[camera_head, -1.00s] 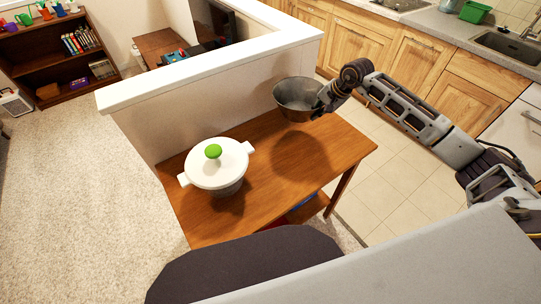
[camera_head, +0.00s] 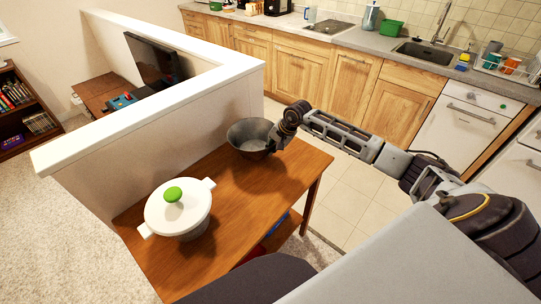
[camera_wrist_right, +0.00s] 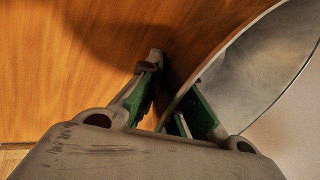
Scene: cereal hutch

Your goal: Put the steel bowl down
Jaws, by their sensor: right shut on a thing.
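The steel bowl (camera_head: 246,133) is a dark grey metal bowl, roughly upright, over the back part of the wooden table (camera_head: 225,215), near the low wall. My right gripper (camera_head: 276,141) is shut on the right side of its rim. In the right wrist view, the fingers (camera_wrist_right: 172,88) pinch the bowl's edge, and the bowl's shiny inside (camera_wrist_right: 265,70) fills the right side. The bowl's shadow falls on the tabletop just below it. I cannot tell whether its base touches the wood. My left gripper is not in view.
A white lidded pot (camera_head: 177,212) with a green knob stands on the table's front left part. The white-topped low wall (camera_head: 160,110) runs close behind the table. Bare tabletop lies between pot and bowl and along the right side.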

